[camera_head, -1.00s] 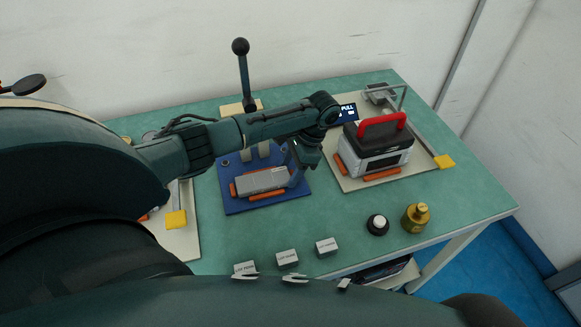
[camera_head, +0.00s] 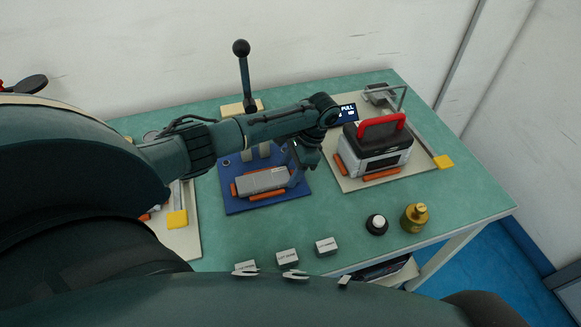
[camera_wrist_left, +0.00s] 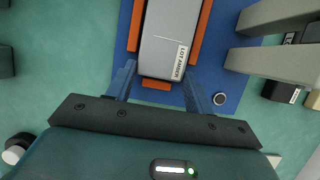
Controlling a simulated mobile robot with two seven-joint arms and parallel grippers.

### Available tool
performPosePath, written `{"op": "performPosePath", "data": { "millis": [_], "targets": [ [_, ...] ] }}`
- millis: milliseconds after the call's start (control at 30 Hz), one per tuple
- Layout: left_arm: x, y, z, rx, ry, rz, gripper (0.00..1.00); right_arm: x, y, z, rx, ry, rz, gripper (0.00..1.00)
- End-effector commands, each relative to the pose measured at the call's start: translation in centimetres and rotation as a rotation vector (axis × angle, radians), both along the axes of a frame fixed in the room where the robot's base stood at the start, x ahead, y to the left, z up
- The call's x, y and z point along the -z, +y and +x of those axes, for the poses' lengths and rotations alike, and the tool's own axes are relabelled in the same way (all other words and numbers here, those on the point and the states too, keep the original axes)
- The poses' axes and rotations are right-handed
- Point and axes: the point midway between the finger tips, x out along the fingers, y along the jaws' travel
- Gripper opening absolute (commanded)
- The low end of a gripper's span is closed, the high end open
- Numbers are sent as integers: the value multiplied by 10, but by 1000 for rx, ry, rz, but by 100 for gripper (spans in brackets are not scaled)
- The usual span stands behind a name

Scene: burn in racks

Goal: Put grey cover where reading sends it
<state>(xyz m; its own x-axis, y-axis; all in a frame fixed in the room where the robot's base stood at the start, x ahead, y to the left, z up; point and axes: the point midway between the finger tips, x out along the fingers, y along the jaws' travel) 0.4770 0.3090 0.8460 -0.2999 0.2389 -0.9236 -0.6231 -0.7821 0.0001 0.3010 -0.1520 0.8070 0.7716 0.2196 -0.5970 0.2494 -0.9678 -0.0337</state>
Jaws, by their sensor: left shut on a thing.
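The grey cover (camera_head: 262,180) lies flat on a blue plate (camera_head: 232,206) between orange guides. In the left wrist view the cover (camera_wrist_left: 165,35) has a white label near its end, only partly readable, starting "LOT". My left gripper (camera_head: 297,172) is at the cover's right end; in the wrist view its fingers (camera_wrist_left: 160,72) flank that end, shut on the cover. My right gripper is not in view.
A grey-and-black device with a red handle (camera_head: 380,125) stands on a cream plate (camera_head: 420,165) at right. A black lever (camera_head: 243,75) rises behind the blue plate. Labelled blocks (camera_head: 287,257), a black-and-white button (camera_head: 376,224) and a brass object (camera_head: 414,217) stand in front.

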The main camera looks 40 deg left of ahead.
Motion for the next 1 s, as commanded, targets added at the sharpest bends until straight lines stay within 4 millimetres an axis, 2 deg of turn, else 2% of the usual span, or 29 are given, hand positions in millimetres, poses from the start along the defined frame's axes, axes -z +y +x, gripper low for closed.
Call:
{"op": "performPosePath", "data": {
  "millis": [867, 900, 1000],
  "targets": [
    [1, 0, 0, 0, -1, 1, 26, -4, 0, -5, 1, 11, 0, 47],
    [1, 0, 0, 0, -1, 1, 55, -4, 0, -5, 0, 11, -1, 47],
    [1, 0, 0, 0, -1, 1, 64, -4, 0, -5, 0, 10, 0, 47]
  ]
}}
